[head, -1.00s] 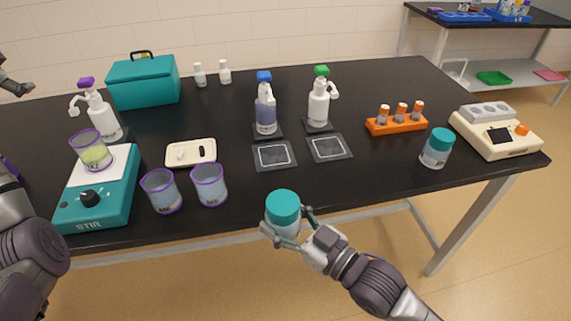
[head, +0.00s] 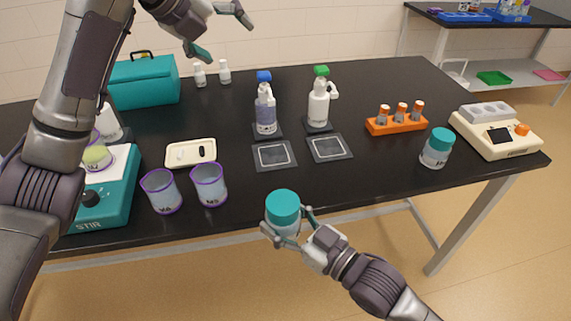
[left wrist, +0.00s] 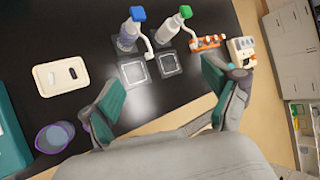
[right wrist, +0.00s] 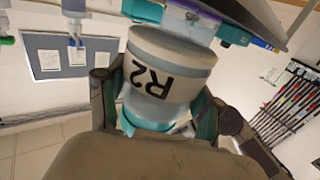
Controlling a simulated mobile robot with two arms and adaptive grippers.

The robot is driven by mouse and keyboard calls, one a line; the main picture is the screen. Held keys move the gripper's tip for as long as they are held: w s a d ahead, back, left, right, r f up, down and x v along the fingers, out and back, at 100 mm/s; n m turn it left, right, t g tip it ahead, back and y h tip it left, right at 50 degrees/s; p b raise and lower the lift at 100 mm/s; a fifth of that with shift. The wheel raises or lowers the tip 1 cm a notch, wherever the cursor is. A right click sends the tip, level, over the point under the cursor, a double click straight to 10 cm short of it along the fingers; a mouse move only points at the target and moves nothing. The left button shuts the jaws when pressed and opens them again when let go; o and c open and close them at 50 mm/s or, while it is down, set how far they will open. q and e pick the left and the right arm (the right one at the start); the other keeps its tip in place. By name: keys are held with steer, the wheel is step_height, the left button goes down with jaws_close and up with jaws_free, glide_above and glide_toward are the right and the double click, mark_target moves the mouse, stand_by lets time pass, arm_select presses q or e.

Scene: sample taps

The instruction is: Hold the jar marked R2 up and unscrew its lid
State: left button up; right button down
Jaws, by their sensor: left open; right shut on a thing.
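The jar marked R2 (right wrist: 160,75) has a clear body with a white label band and a teal lid (head: 283,205). My right gripper (head: 288,232) is shut around its body and holds it up in front of the table's near edge, lid upward. The R2 marking shows upside down in the right wrist view. My left gripper (head: 222,30) is open and empty, raised high above the back of the table, well away from the jar. Its two fingers are spread in the left wrist view (left wrist: 168,95), with the table beyond them.
A second teal-lidded jar (head: 437,148) stands on the table (head: 370,90) at right, near an orange rack (head: 396,124) and a beige device (head: 497,133). Two beakers (head: 209,185) and a STIR plate (head: 112,207) stand at left. Two pump bottles (head: 318,103) stand mid-table.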

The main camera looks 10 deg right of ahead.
arm_select(q)
steer(key=s+d+f+m+g+y, duration=0.1)
steer(key=s+d+f+m+g, duration=0.15)
steer(key=s+d+m, duration=0.3)
steer(key=m+g+y, duration=0.4)
steer(key=m+y, duration=0.1)
steer(key=m, duration=0.4)
glide_above(285, 203)
step_height(285, 203, down, 11)
steer(key=shift+f, duration=4.1)
